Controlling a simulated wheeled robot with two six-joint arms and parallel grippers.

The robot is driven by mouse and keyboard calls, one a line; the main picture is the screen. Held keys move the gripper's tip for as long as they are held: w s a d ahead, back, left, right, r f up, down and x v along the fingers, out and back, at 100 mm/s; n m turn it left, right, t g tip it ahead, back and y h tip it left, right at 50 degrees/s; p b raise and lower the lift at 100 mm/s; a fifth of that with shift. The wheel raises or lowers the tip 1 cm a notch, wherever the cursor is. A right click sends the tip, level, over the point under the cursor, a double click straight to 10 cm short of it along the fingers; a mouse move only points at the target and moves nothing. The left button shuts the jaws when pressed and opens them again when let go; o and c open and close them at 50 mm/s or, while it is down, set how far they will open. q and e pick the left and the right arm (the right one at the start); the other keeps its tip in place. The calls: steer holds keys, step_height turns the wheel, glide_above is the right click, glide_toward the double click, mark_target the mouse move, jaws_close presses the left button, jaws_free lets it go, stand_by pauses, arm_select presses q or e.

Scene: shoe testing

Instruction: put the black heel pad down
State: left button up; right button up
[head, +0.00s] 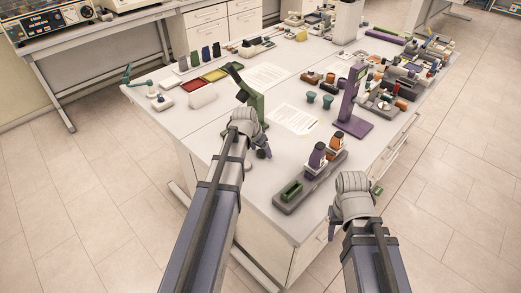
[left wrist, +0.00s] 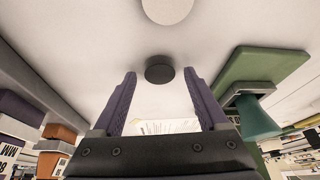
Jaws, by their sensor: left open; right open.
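The black heel pad (left wrist: 160,68) is a short dark disc in the left wrist view. It appears to sit on the white tabletop, between the two fingertips, with clear gaps on both sides. My left gripper (left wrist: 160,75) has its purple fingers open around it and not touching it. In the head view my left gripper (head: 263,152) is low over the table's near part, and I cannot make out the pad there. My right gripper (head: 332,230) is open and empty at the table's right front edge, partly hidden by its own wrist.
A pale round disc (left wrist: 167,8) lies near the pad. A green stand (head: 250,97) is beside my left gripper. A grey rack (head: 296,196) with purple and orange items stands to the right. A purple stand (head: 349,110) and papers (head: 294,119) are farther back.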

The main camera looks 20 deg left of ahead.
arm_select(q)
steer(key=d+p+v, duration=0.1)
steer(key=p+v, duration=1)
steer(key=v, duration=0.1)
steer(key=s+d+f+m+g+y, duration=0.1)
steer(key=s+d+g, duration=0.4)
steer(key=s+d, duration=1.2)
steer(key=d+y, duration=0.1)
steer(key=d, duration=0.3)
steer(key=shift+s+f, duration=0.25)
step_height(320, 180, down, 4)
steer(key=b, duration=0.3)
steer(key=shift+r+b, duration=0.25)
steer(key=shift+b, duration=0.15)
steer(key=shift+o, duration=0.6)
steer(key=shift+r, duration=0.2)
